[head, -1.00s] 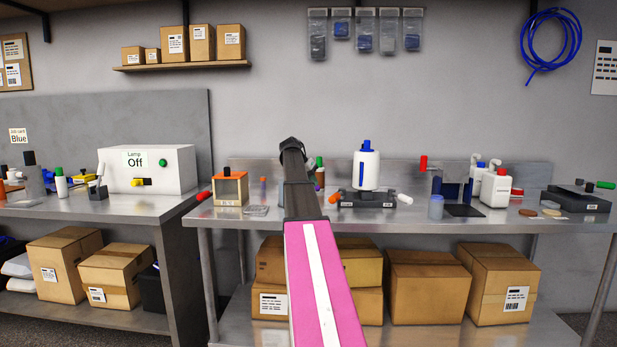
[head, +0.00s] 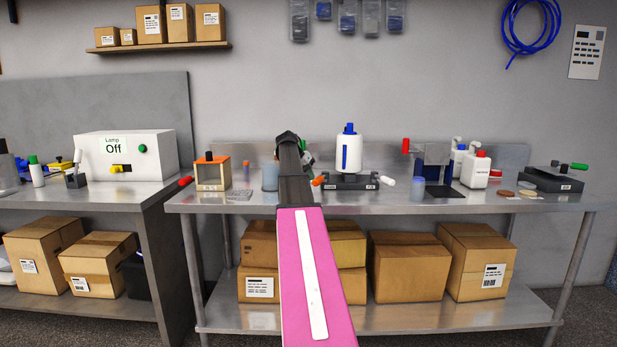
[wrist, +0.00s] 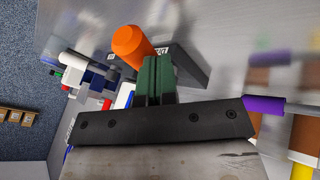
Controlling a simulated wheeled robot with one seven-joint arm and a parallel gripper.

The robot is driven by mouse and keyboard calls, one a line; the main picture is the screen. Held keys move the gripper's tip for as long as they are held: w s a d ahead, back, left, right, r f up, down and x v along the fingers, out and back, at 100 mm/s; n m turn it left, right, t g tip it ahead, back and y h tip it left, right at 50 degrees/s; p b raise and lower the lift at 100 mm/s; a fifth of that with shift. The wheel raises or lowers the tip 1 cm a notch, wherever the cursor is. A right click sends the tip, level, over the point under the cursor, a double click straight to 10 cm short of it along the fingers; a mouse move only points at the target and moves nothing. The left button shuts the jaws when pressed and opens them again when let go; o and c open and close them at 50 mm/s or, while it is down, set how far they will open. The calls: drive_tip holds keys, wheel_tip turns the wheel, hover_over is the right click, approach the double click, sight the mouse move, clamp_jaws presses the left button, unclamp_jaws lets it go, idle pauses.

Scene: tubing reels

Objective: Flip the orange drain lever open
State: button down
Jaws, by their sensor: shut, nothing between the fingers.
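The orange lever (head: 319,180) sticks out at the left side of a dark base block (head: 352,182) on the right-hand bench. A white tank (head: 348,155) with a blue cap and blue stripe stands on that block, and a white handle (head: 388,182) sticks out at its right. In the wrist view the lever shows as a thick orange cylinder (wrist: 132,46) beside the dark block. My gripper (wrist: 158,72) has green fingers, shut together and empty, close beside the orange cylinder. I cannot tell whether they touch. In the head view my arm hides most of the gripper.
A clear container (head: 270,177) and an orange-framed box (head: 212,174) stand left of my arm. A red-handled stand (head: 432,165) and white bottles (head: 475,170) stand to the right. In the wrist view a purple cylinder (wrist: 263,105) lies to the right of my gripper.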

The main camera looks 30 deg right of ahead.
drive_tip(key=shift+s, duration=0.1)
drive_tip(key=shift+s+d+n+t, duration=0.2)
drive_tip(key=shift+s+n+t, duration=0.05)
drive_tip(key=shift+s+n, duration=0.25)
drive_tip(key=shift+s+d+n+t, duration=0.2)
drive_tip(key=shift+s+n+t, duration=0.05)
drive_tip(key=shift+s+n, duration=0.25)
drive_tip(key=s+d+n+t, duration=0.2)
drive_tip(key=s+d+n, duration=0.1)
drive_tip(key=n, duration=0.1)
drive_tip(key=shift+s+t, duration=0.15)
drive_tip(key=shift+t, duration=0.15)
drive_tip(key=shift+s+d+n+t, duration=0.3)
drive_tip(key=shift+s+d+n, duration=0.05)
drive_tip(key=shift+d+n, duration=0.45)
drive_tip(key=shift+s+d, duration=0.25)
drive_tip(key=shift+d, duration=0.35)
drive_tip(key=shift+s+d, duration=0.25)
drive_tip(key=shift+d, duration=0.3)
